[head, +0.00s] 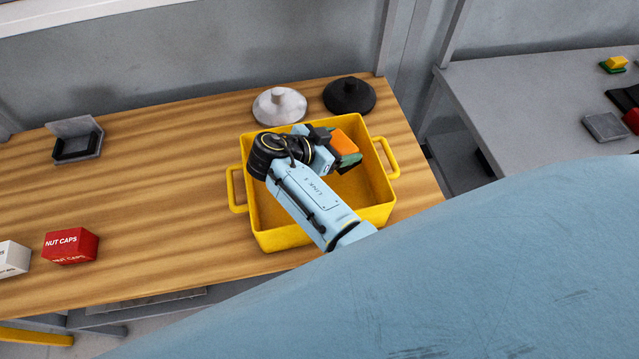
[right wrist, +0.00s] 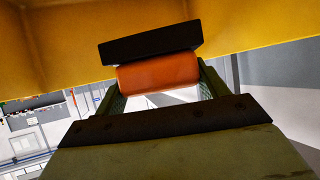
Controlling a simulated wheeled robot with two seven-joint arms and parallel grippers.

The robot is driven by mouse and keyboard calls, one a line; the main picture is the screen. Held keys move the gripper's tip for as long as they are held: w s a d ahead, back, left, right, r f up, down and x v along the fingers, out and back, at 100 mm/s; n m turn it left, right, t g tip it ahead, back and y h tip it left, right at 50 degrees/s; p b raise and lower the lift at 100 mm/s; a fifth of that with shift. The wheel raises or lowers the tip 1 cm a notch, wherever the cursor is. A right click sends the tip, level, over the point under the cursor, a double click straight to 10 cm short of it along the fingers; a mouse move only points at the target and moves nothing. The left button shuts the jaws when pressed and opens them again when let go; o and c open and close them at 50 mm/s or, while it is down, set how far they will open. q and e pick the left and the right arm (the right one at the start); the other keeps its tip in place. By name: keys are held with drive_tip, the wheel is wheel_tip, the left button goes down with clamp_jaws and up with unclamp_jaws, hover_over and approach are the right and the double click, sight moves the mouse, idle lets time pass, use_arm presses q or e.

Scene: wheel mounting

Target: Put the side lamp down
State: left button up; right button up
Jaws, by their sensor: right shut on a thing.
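The side lamp (head: 344,142) has an orange lens and is held by my right gripper (head: 340,150) above or inside the yellow crate (head: 313,236). In the right wrist view the lamp's orange lens (right wrist: 158,73) lies between the two fingers, with its black plate (right wrist: 150,45) toward the yellow wall of the crate. My right gripper is shut on the lamp. I cannot tell whether the lamp touches the crate. My left gripper is not in view.
A white cone-shaped part (head: 279,105) and a black one (head: 349,95) stand behind the crate. A red nut caps box (head: 70,246), a white box (head: 12,259) and an open dark case (head: 75,140) are at the left. The wooden table (head: 160,190) is clear between them.

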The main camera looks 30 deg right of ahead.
wheel_tip(320, 180, down, 4)
drive_tip(key=shift+f, duration=0.25)
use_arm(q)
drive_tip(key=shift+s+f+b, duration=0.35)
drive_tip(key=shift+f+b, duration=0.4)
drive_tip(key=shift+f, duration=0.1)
use_arm(e)
drive_tip(key=shift+f, duration=2.35)
drive_tip(key=shift+f, duration=0.15)
drive_tip(key=o, duration=1.3)
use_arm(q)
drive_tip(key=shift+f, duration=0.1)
